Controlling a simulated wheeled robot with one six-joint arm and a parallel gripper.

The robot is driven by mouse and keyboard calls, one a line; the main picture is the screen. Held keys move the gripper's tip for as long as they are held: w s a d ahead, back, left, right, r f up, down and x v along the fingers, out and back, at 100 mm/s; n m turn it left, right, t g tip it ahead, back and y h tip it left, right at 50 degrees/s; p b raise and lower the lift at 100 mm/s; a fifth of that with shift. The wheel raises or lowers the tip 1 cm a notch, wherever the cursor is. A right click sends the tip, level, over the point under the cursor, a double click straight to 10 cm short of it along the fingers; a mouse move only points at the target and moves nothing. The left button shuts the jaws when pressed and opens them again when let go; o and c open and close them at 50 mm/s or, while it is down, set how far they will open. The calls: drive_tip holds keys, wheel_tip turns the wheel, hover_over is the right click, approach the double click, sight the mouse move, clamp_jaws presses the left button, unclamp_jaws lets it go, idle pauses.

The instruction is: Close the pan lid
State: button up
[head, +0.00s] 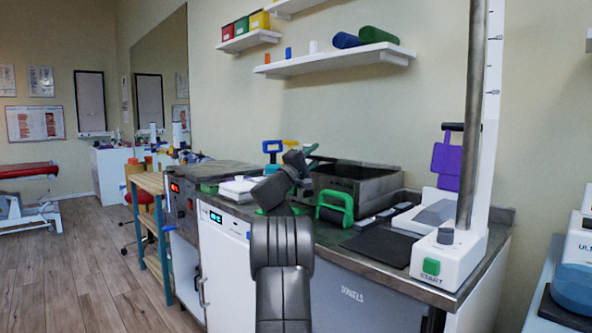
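A stainless steel pan-like unit (372,190) with a dark top stands at the back of the counter. I cannot tell whether that dark top is a lid or the open inside. A second metal unit (184,200) with a red display stands to the left, with a flat dark top (215,170). No lid stands out clearly as raised. My arm rises in the middle of the head view, and its dark end with my gripper (297,160) is over the counter, in front of the steel unit's left side. The fingers are too small and dark to read.
A green-handled object (335,203) stands right of my arm, in front of the steel unit. A black mat (380,246) lies on the counter. A white device with a green START button (431,267) and a tall metal post (471,120) stand at right.

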drive_tip(key=v, duration=1.2)
drive_tip(key=shift+s+a+p, duration=0.2)
drive_tip(key=shift+p, duration=0.1)
drive_tip(key=shift+r, duration=0.1)
drive_tip(key=x, duration=1.4)
drive_tip(key=shift+r, duration=0.1)
drive_tip(key=shift+a, duration=0.1)
